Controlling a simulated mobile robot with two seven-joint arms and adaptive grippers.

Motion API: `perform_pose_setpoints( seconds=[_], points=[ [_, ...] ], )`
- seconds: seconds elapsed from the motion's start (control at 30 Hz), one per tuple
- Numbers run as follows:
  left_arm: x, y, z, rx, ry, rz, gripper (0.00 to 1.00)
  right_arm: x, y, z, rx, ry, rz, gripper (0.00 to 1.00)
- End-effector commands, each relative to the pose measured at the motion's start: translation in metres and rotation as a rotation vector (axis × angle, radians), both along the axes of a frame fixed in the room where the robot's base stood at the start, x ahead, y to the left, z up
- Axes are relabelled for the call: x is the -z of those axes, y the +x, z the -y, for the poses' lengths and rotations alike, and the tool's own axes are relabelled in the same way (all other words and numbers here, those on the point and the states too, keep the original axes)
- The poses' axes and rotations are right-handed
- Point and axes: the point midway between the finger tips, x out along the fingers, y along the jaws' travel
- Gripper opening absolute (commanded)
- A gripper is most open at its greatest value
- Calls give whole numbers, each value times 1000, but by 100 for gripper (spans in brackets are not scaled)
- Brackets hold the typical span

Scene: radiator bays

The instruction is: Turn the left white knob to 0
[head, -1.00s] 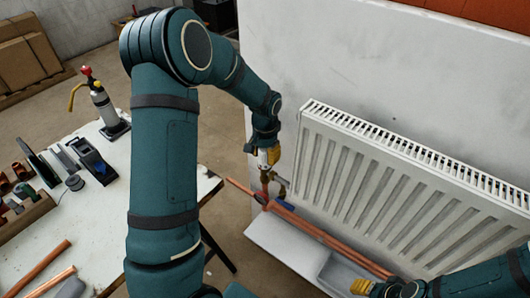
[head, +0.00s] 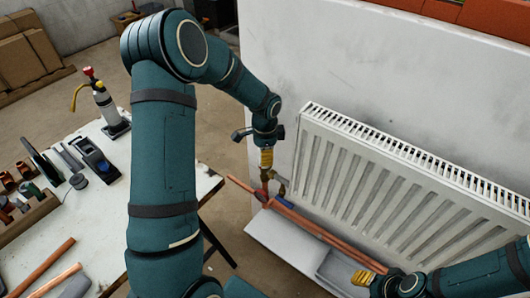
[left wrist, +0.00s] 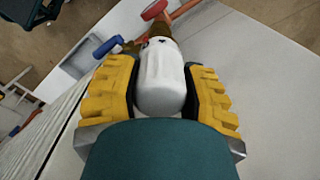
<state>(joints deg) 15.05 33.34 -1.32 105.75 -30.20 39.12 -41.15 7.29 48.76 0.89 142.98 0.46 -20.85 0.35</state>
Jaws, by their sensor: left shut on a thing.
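The left white knob (left wrist: 160,82) shows in the left wrist view as a smooth white cylinder between the yellow fingers of my left gripper (left wrist: 160,90). The fingers are shut on it from both sides. A small dark mark sits near its far end; I cannot read any number. In the head view my left gripper (head: 266,162) points down at the valve by the radiator's left end, and its fingers hide the knob there. My right gripper (head: 363,278) is at the bottom, near the pipes; its opening cannot be made out.
The white radiator (head: 400,185) stands right of my left gripper, along a grey wall (head: 390,70). Copper pipes (head: 330,238) run below it. In the left wrist view a red handle (left wrist: 153,10) and blue lever (left wrist: 107,47) lie near the knob. A workbench (head: 105,205) with tools stands left.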

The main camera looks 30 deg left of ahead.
Motion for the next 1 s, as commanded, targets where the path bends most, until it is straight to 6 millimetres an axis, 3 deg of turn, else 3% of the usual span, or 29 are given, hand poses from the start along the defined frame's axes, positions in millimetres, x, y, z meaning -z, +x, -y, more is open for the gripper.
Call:
perform_pose_setpoints(
  seconds=[0.57,0.6,0.67,0.7,1.0],
  points=[
    [1,-1,0,37,0,-4,7,-1,0,0,0,0,1,47],
    [1,-1,0,37,0,-4,52,-1,0,0,0,0,1,47],
    [1,-1,0,36,0,-4,73,-1,0,0,0,0,1,47],
    [1,-1,0,36,0,-4,78,-1,0,0,0,0,1,47],
    [0,0,0,35,0,-1,78,-1,0,0,0,0,1,47]
  ],
)
